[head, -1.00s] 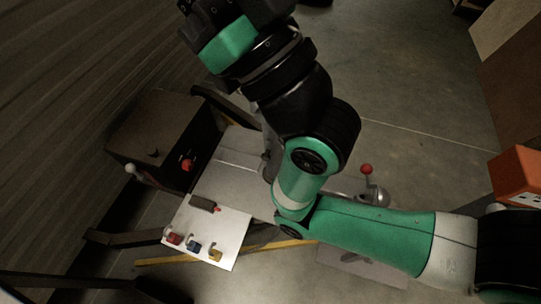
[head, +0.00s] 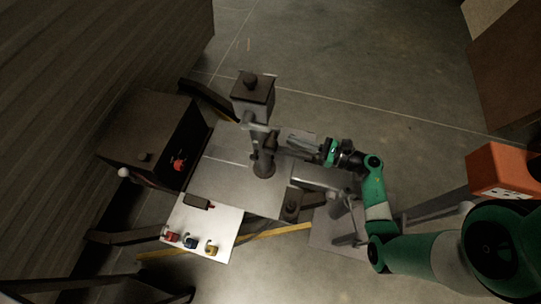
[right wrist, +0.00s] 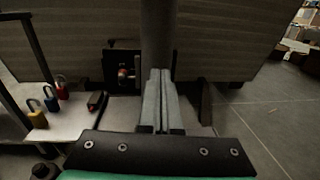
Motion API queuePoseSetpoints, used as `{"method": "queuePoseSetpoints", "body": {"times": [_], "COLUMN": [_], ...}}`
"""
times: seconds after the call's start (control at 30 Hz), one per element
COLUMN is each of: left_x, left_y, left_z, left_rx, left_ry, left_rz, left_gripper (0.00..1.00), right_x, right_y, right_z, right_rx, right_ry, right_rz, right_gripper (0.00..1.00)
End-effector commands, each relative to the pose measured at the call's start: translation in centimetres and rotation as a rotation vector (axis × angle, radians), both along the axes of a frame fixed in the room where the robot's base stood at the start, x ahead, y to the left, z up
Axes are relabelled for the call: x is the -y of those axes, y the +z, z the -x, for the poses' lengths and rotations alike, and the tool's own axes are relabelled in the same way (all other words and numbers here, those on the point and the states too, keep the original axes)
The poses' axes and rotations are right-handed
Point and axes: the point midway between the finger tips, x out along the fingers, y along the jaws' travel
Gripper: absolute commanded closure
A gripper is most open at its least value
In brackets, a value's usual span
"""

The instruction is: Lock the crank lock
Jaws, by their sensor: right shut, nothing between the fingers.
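I cannot make out for certain which part is the crank lock; it may be a small fitting on the grey upright column (head: 262,150) of the machine. My right gripper (head: 291,141) is shut and empty, just to the right of that column and pointing left at it. In the right wrist view, the two pale fingers (right wrist: 160,73) lie together in front of the column (right wrist: 157,35). Whether they touch it I cannot tell. My left gripper is not in view.
A dark box (head: 145,130) with a red knob (head: 179,164) stands left. A white board (head: 222,224) holds red, blue and yellow padlocks. An orange box (head: 500,168) stands at the right. Grey floor (head: 330,60) is open behind the machine.

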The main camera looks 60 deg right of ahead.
Motion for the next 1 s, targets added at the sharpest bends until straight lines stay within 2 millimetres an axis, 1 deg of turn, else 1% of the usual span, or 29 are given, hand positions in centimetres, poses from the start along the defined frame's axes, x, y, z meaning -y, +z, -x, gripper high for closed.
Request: {"method": "queuePoseSetpoints", "body": {"times": [0.03, 0.1, 0.2, 0.23, 0.33, 0.67, 0.77, 0.87, 1.0], "left_x": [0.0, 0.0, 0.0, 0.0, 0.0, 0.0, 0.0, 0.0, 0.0], "left_y": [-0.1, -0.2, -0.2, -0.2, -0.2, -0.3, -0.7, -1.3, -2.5], "left_z": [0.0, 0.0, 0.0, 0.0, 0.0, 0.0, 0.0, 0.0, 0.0], "left_rx": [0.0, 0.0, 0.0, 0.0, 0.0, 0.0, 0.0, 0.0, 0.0], "left_ry": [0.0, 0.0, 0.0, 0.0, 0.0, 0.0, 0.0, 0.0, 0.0], "left_rz": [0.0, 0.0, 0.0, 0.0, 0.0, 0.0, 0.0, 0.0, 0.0], "left_gripper": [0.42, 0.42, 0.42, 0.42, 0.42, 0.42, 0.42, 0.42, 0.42], "right_x": [-1.3, -3.1, -4.8, -5.2, -5.7, -5.7, -6.0, -6.5, -7.4], "right_y": [-2.8, -5.6, -8.0, -8.4, -9.0, -9.0, -9.3, -9.8, -10.6], "right_z": [1.3, 2.8, 4.3, 4.6, 5.0, 4.7, 3.9, 2.5, -0.3], "right_rx": [-0.065, -0.135, -0.197, -0.207, -0.224, -0.221, -0.221, -0.22, -0.219], "right_ry": [0.025, 0.067, 0.112, 0.123, 0.137, 0.137, 0.14, 0.143, 0.145], "right_rz": [0.021, 0.05, 0.071, 0.076, 0.082, 0.084, 0.085, 0.083, 0.085], "right_gripper": [1.0, 1.0, 1.0, 1.0, 1.0, 1.0, 1.0, 1.0, 1.0]}}
